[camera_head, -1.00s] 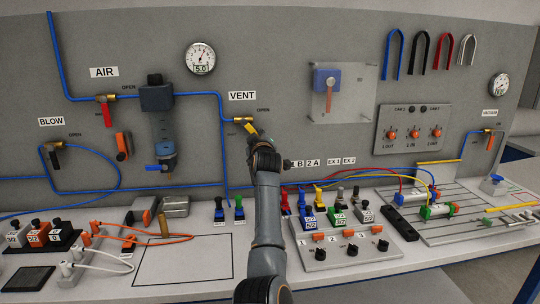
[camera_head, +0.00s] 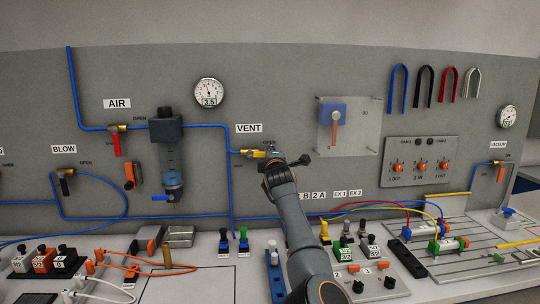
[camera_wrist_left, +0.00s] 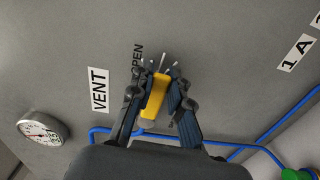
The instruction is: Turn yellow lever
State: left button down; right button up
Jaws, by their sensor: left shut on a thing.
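The yellow lever (camera_head: 259,154) sits on the brass valve under the VENT label (camera_head: 249,128) on the grey panel. It points roughly level to the right. My left gripper (camera_head: 272,153) is at its free end. In the left wrist view, the yellow lever (camera_wrist_left: 155,96) lies between the two dark fingers of my left gripper (camera_wrist_left: 157,88), which is shut on it. The OPEN mark (camera_wrist_left: 137,59) is beside it. The brass valve body is mostly hidden there. My right gripper is not in view.
A red lever (camera_head: 117,145) under AIR and a black lever (camera_head: 65,186) under BLOW are on the same panel. A blue pipe (camera_head: 231,190) runs down left of my arm. Small coloured valves (camera_head: 347,252) and fittings crowd the bench below.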

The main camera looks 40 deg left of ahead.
pick_arm(q)
jog(key=shift+r+n, duration=0.4)
jog(key=shift+n, duration=0.1)
jog(key=c, duration=1.3)
grip_release()
jog(key=shift+a, duration=0.1)
jog(key=shift+c, duration=0.2)
jog(key=shift+o, duration=0.6)
jog(key=shift+f, duration=0.1)
jog(key=v, duration=0.7)
jog(key=shift+d, duration=0.2)
jog(key=shift+s, duration=0.15)
